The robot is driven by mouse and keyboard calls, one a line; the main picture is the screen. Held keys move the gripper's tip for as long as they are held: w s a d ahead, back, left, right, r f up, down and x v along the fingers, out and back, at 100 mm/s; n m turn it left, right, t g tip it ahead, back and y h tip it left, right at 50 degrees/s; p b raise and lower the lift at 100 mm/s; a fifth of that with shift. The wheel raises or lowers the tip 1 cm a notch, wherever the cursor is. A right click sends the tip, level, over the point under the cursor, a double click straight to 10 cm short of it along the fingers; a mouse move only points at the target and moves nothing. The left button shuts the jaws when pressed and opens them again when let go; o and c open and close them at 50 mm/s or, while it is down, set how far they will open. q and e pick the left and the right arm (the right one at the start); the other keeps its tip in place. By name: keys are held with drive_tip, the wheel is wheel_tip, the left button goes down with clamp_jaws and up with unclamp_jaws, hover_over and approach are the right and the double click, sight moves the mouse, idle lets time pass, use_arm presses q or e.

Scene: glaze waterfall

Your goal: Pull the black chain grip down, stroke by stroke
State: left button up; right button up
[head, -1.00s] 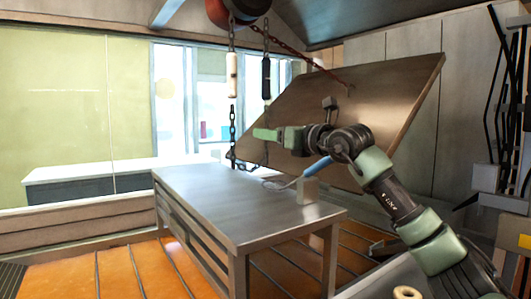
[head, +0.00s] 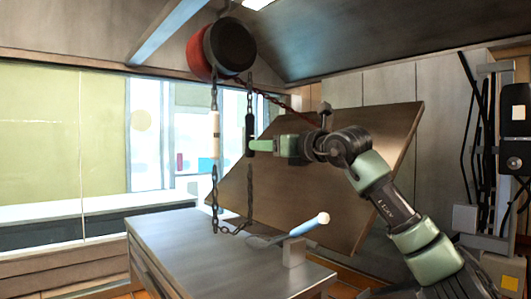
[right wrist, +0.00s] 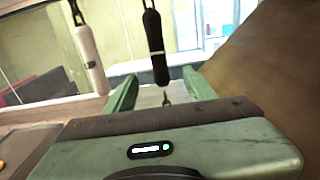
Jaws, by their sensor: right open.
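The black chain grip (head: 250,131) hangs upright on a chain below the red and black hoist (head: 228,49). A white grip (head: 215,137) hangs on the chain to its left. My right gripper (head: 256,146) is at the lower end of the black grip in the head view. In the right wrist view, its two green fingers (right wrist: 160,92) are open, with the black grip (right wrist: 155,48) between them in the picture and its lower end near the fingertips. I cannot tell whether they touch. The white grip (right wrist: 88,48) is outside the fingers, to the left. My left gripper is not in view.
A large tilted brown board (head: 350,200) hangs behind my right arm, with a reddish chain running to it. A metal table (head: 180,245) stands below, bearing a blue-handled tool with a pale end (head: 310,224) on a block. The chain loop (head: 232,230) dangles close above the table.

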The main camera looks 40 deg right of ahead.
sight(253, 136)
drive_tip(key=w+p, duration=0.2)
drive_tip(key=w+r+p, duration=0.1)
drive_tip(key=w+p, duration=0.1)
drive_tip(key=w, duration=0.1)
drive_tip(key=w+r+p, duration=0.1)
drive_tip(key=w+p, duration=0.1)
drive_tip(key=w, duration=0.1)
drive_tip(key=shift+w+a+r, duration=0.2)
drive_tip(key=shift+a, duration=0.15)
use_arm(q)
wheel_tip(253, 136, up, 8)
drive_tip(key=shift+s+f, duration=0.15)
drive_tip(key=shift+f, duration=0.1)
use_arm(e)
drive_tip(key=shift+s, duration=0.1)
drive_tip(key=shift+s, duration=0.1)
clamp_jaws()
idle(0.6)
